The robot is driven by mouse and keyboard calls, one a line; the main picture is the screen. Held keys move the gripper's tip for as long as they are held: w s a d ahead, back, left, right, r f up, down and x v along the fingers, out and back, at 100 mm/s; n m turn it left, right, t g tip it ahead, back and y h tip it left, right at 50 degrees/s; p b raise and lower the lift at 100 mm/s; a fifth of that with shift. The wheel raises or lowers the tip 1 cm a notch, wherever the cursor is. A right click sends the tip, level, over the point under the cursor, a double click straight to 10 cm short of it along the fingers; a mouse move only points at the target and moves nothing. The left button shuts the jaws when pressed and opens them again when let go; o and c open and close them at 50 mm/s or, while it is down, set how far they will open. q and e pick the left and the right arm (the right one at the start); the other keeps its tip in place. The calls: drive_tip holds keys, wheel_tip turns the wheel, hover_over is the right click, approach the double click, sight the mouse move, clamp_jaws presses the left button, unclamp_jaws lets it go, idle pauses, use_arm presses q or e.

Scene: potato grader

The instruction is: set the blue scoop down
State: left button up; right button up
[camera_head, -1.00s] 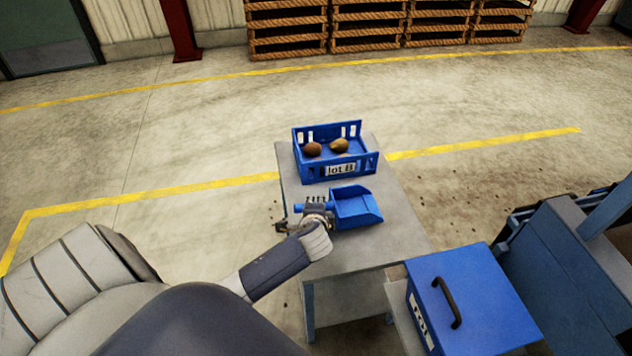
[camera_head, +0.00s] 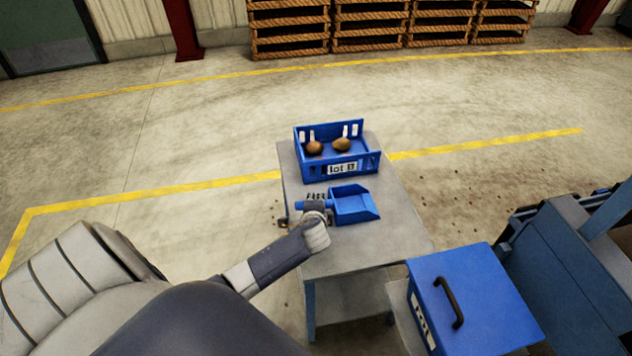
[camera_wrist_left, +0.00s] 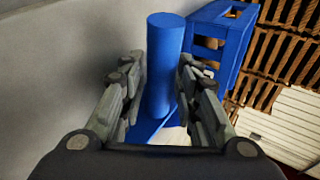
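The blue scoop (camera_head: 355,205) is over the near part of the grey table, its open pan on the right and its handle pointing left. It looks level, at or very close to the tabletop; I cannot tell if it touches. My left gripper (camera_head: 316,207) is at the handle. In the left wrist view the blue handle (camera_wrist_left: 165,65) lies between the two fingers (camera_wrist_left: 162,90), which close in against its sides. The pan is mostly hidden there behind the handle and gripper. My right gripper is in neither view.
A blue crate (camera_head: 351,169) with a lot label, holding two potatoes (camera_head: 341,144), stands just behind the scoop on the grey table (camera_head: 390,225). A blue box (camera_head: 480,295) with a black handle is at the near right. Bare tabletop lies right of and in front of the scoop.

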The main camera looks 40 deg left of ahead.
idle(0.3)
use_arm(q)
drive_tip(key=shift+s+d+r, duration=0.25)
drive_tip(key=shift+s+r, duration=0.05)
drive_tip(key=shift+r, duration=0.05)
drive_tip(key=p+v, duration=0.1)
drive_tip(key=v, duration=1)
